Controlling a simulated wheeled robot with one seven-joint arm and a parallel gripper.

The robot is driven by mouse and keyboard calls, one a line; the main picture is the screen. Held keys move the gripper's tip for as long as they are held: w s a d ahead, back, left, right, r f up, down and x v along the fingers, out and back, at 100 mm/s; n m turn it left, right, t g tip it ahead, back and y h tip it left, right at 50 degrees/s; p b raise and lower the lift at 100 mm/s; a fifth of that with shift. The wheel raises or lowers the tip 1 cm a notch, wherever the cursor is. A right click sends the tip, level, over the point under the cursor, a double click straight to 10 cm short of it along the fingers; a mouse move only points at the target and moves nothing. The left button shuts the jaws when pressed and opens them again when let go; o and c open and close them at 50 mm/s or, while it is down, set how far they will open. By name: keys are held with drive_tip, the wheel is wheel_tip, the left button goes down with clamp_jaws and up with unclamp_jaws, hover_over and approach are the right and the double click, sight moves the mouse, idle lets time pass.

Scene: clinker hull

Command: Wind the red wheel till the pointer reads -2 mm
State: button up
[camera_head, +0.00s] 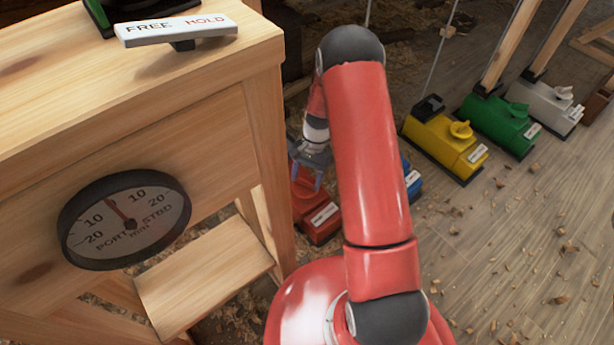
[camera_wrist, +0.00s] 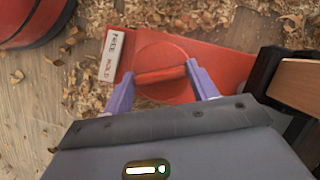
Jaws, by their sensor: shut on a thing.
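A red box with a white label (camera_head: 323,214) stands on the floor beside the wooden bench. In the wrist view its round red wheel (camera_wrist: 166,92) carries a raised crossbar. My gripper (camera_wrist: 160,80) is shut on that crossbar, one finger at each end. In the head view my gripper (camera_head: 306,172) reaches down to the red box, and the wheel is mostly hidden. The round dial (camera_head: 130,245) on the bench front is marked PORT, STBD and mm. Its red pointer (camera_head: 117,209) points up and left, near the middle between the two 10 marks; the exact reading is too small to tell.
Blue (camera_head: 412,180), yellow (camera_head: 443,142), green (camera_head: 500,122) and white (camera_head: 545,105) boxes stand right of the red one. Wood shavings litter the floor, which is open at lower right.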

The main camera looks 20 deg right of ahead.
drive_tip(key=n+h, duration=0.1)
drive_tip(key=n, duration=0.2)
drive_tip(key=n+h, duration=0.1)
drive_tip(key=n, duration=0.2)
drive_tip(key=shift+w+a+g, duration=0.1)
drive_tip(key=shift+g, duration=0.3)
idle(0.3)
drive_tip(key=o, duration=1)
drive_tip(key=p+v, duration=0.1)
drive_tip(key=v, duration=0.6)
drive_tip(key=shift+w+r, duration=0.2)
drive_tip(key=shift+r, duration=0.2)
